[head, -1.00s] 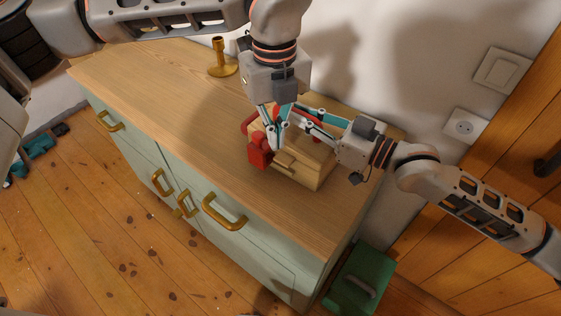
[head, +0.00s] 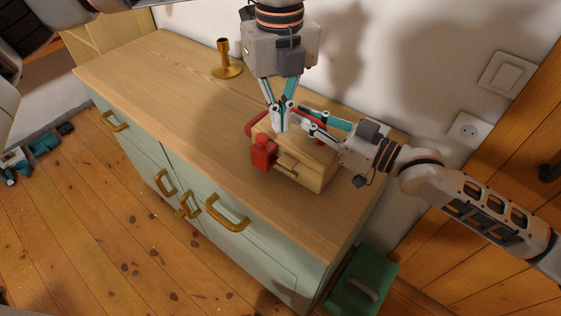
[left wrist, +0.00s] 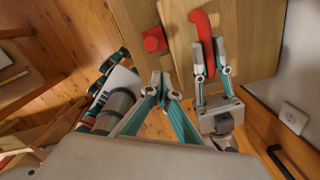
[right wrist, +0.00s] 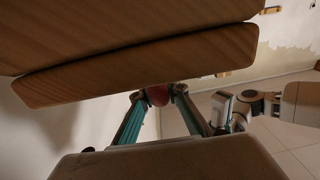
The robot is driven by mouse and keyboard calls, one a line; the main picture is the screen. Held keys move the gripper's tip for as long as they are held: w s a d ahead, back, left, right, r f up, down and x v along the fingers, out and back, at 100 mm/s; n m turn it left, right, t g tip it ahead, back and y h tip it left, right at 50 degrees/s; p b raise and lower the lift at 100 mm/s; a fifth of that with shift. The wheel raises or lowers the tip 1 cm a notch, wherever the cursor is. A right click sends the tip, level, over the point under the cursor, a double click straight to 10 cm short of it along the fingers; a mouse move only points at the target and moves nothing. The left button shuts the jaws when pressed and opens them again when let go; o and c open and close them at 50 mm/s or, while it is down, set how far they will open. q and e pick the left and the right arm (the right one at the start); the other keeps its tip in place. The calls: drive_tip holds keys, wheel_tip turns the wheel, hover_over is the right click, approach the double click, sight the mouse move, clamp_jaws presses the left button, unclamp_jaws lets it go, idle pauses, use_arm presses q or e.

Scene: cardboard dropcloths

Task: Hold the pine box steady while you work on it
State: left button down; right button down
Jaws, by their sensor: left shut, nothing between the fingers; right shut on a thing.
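The pine box (head: 305,169) sits on the wooden cabinet top, with a small handle on its front. A red curved handle (left wrist: 206,38) lies along its top. A red block (head: 264,153) is at its front left corner, also seen in the left wrist view (left wrist: 153,39). My right gripper (head: 304,122) reaches in from the right and is shut on the red curved handle; in the right wrist view a bit of red (right wrist: 157,95) shows between its fingertips. My left gripper (head: 280,127) is shut and empty, pointing down over the box; I cannot tell if it touches.
A brass candlestick (head: 226,60) stands at the back of the cabinet top (head: 150,75). The wall with a socket (head: 468,130) is behind. A green box (head: 362,282) is on the floor at the right. The cabinet top's left part is clear.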

drive_tip(key=c, duration=1.9)
unclamp_jaws()
drive_tip(key=shift+s+d, duration=0.25)
drive_tip(key=shift+d, duration=0.25)
drive_tip(key=v, duration=1.1)
